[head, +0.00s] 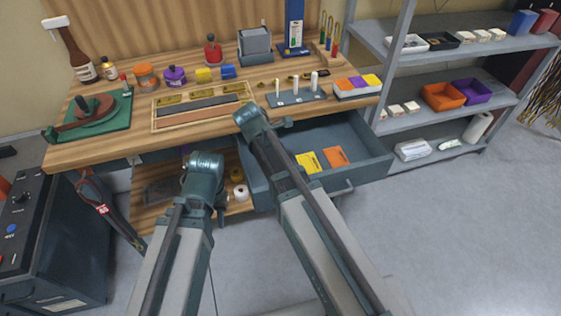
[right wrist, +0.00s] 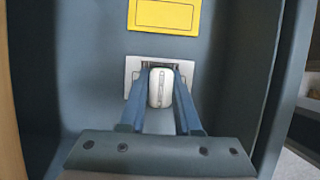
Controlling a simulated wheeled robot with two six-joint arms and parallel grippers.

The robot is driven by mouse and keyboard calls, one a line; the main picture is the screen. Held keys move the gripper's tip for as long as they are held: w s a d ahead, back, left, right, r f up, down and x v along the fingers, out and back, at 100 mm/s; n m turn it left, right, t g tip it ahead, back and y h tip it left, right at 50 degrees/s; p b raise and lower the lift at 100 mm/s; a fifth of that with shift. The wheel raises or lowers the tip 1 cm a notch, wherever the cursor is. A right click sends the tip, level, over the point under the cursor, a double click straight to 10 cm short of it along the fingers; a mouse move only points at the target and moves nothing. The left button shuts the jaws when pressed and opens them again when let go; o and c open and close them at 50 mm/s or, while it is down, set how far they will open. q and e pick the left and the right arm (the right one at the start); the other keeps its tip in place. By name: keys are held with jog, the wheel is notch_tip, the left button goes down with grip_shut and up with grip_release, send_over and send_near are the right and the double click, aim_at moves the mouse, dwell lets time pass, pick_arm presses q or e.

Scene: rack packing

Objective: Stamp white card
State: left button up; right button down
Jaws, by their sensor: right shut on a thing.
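In the right wrist view a white card (right wrist: 132,66) lies flat on the floor of the grey drawer (right wrist: 232,90), partly covered by my gripper. My right gripper (right wrist: 161,72) is shut on a pale rounded stamp (right wrist: 160,90), held over the card. I cannot tell whether the stamp touches the card. In the head view the open drawer (head: 375,165) shows a yellow card (head: 308,162) and an orange card (head: 336,156); my right arm hides the white card and right gripper. My left gripper (head: 221,212) hangs left of the drawer, its fingers unclear.
The wooden bench (head: 235,135) holds a stand with white posts (head: 296,97), a tray of coloured pads (head: 357,90), a wooden tray of bars (head: 203,105) and a green round device (head: 90,115). Grey shelves (head: 455,60) stand at the right. Floor at the right is clear.

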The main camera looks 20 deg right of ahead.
jog(key=shift+f+b, duration=0.4)
jog(key=shift+f, duration=0.05)
dwell(1.2)
jog(key=shift+r, duration=0.15)
notch_tip(320, 180, up, 7)
jog(key=p, duration=0.7)
